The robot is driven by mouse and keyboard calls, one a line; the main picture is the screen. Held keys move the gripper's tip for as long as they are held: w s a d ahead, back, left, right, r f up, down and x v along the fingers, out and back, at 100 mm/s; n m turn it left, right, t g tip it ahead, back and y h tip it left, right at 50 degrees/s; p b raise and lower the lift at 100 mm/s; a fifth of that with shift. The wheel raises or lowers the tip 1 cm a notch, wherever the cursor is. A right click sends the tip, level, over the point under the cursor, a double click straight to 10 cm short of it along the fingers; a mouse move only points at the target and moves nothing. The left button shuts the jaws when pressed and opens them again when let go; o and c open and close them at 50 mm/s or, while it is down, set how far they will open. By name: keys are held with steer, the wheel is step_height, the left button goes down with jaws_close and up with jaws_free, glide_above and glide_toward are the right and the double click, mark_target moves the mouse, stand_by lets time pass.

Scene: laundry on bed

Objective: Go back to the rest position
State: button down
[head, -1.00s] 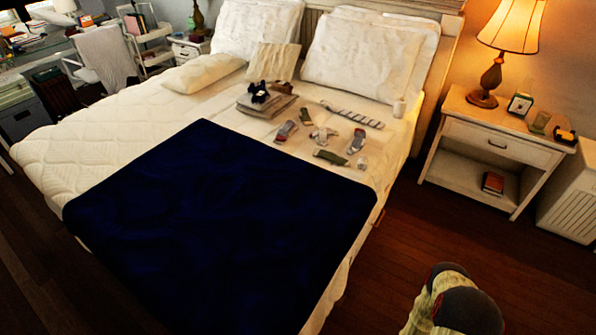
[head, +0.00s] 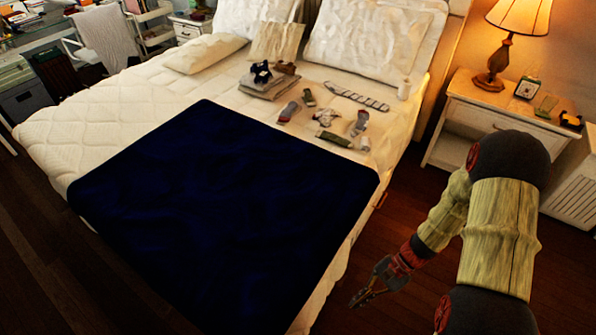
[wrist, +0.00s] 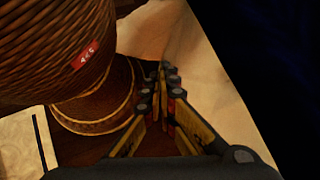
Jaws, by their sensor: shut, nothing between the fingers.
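My gripper (head: 358,301) hangs over the dark wood floor to the right of the bed's near corner in the head view, at the end of my bent arm. It points down and to the left, away from the laundry on the bed. In the wrist view my gripper (wrist: 164,72) has its fingers together with nothing between them. Beyond them is the cream side of the bed (wrist: 190,55).
A woven brown basket (wrist: 50,45) with a red tag stands close left of the fingers. A navy blanket (head: 220,210) covers the bed's near part. Socks and folded cloth (head: 268,87) lie by the pillows. A nightstand (head: 470,105) with a lamp (head: 500,60) stands right.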

steer(key=s+r+n+t+h, duration=0.2)
steer(key=r+n+t+h, duration=0.2)
steer(key=r, duration=1.5)
steer(key=s+r+n+t+h, duration=0.2)
steer(key=r+n+t, duration=0.3)
steer(key=r, duration=1.5)
steer(key=shift+s+d+r+n+t+h, duration=0.35)
steer(key=shift+n+h, duration=0.25)
steer(key=shift+h, duration=0.3)
